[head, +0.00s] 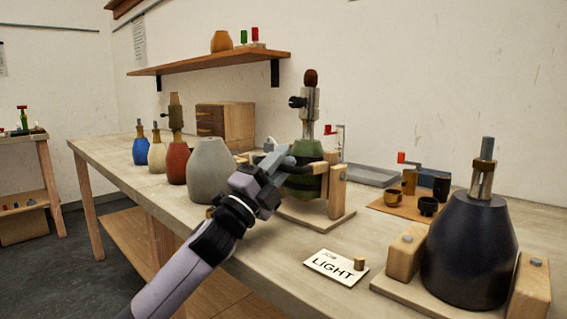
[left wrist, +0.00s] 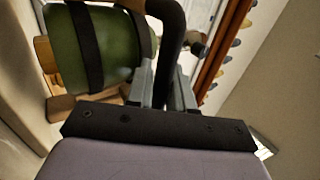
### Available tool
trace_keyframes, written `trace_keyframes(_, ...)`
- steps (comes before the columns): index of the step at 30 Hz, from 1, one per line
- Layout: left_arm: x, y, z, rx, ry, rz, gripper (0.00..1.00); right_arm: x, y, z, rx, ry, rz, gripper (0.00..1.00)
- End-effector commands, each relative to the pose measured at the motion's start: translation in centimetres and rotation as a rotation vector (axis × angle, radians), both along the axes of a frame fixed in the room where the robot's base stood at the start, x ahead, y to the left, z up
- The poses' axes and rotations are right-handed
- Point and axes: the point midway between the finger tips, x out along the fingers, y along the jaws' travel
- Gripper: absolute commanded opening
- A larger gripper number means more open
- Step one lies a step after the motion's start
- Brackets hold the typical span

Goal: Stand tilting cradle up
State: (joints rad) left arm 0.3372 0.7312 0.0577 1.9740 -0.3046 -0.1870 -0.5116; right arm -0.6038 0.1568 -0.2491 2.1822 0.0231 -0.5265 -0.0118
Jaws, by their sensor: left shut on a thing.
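The tilting cradle (head: 337,190) stands at the middle of the bench, with wooden posts on a flat wooden base. It holds a green lamp body (head: 303,184) with dark bands round it. The body looks upright, with a metal fitting and a brown knob on top. In the left wrist view the green body (left wrist: 95,45) and its dark straps fill the upper left. My left gripper (head: 280,160) is at the cradle's near left side. Its fingers are shut on a dark curved handle (left wrist: 172,45). The gripper hides part of the cradle's left side. My right gripper is not in view.
A grey vase-like body (head: 212,170) stands close left of my gripper, with red, cream and blue ones beyond. A LIGHT card (head: 336,267) lies in front. A dark lamp body (head: 468,245) sits in a wooden holder at the right. Small cups stand on a board behind.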

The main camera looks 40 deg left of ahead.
Motion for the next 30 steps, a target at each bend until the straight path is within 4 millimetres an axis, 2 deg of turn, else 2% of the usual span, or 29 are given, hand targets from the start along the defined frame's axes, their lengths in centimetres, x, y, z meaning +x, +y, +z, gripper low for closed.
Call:
trace_keyframes(1, -0.50, -0.19, 0.52, 0.009, -0.021, -0.003, 0.00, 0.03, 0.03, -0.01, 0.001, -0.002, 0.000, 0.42)
trace_keyframes(13, -0.47, -0.20, 0.29, 0.009, -0.018, -0.003, 0.00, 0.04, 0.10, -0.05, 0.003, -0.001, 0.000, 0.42)
trace_keyframes(14, -0.47, -0.20, 0.28, 0.009, -0.018, -0.003, 0.25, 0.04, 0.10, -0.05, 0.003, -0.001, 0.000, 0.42)
trace_keyframes(15, -0.46, -0.20, 0.27, 0.009, -0.018, -0.003, 0.38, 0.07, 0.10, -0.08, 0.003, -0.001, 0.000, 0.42)
trace_keyframes(16, -0.44, -0.20, 0.26, 0.009, -0.017, -0.003, 0.42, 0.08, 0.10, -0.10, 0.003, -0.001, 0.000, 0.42)
trace_keyframes(30, -0.56, -0.12, -0.16, 0.002, -0.008, -0.003, 0.42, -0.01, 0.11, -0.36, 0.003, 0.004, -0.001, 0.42)
